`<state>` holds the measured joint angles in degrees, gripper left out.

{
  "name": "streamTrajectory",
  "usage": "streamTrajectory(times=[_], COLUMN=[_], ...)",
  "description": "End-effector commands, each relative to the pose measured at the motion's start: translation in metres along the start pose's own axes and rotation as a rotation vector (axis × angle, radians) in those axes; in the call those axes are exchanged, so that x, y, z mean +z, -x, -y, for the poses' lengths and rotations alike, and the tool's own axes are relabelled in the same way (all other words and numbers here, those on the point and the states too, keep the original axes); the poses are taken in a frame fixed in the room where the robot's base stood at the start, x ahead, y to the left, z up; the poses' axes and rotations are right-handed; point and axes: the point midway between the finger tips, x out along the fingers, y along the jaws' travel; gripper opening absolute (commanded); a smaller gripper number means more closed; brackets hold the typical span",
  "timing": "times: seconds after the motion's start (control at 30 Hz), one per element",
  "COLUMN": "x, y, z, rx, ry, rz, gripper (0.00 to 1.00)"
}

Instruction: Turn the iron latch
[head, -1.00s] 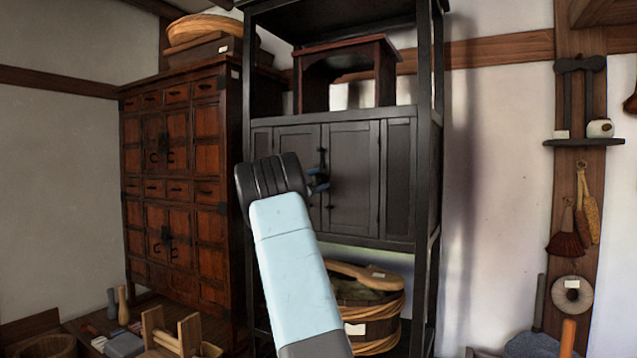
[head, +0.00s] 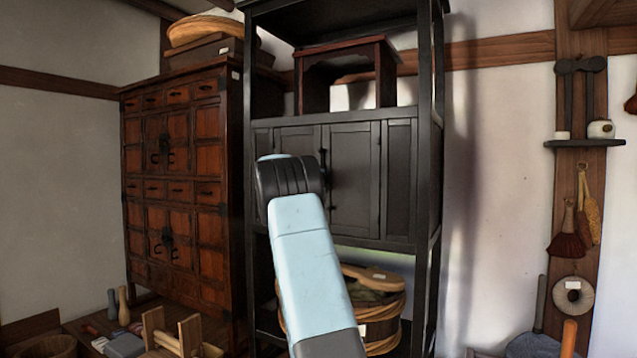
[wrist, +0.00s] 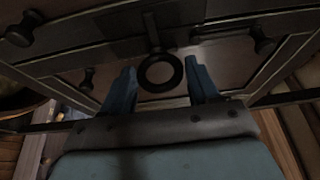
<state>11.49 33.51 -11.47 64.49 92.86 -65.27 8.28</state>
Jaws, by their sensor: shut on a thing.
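The iron latch is a dark ring on a short bar, on the front of the dark cabinet (head: 355,180). In the wrist view the latch (wrist: 160,73) lies between the two blue fingers of my gripper (wrist: 161,77), one on each side. My gripper is shut on the latch, though the exact contact is hard to see in the dim wrist view. In the head view my wrist covers the fingers and part of the cabinet's left door. The cabinet doors look closed.
Dark round knobs (wrist: 265,40) stand out from the cabinet front around the latch. Below the cabinet, a wooden tub (head: 385,325) sits in the dark frame. A red-brown chest (head: 170,190) stands to the left.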

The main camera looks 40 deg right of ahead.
Motion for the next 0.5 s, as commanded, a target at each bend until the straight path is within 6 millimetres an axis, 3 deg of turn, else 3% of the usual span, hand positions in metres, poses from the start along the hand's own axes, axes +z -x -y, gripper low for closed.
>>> streamTrajectory(times=[0.47, 0.5], x=[0.0005, 0.0005], y=[-0.0007, -0.0008], z=[-0.0050, -0.0051], rx=[0.011, 0.011], ry=[-0.010, -0.010], rz=[-0.002, -0.002], gripper=[0.30, 0.61])
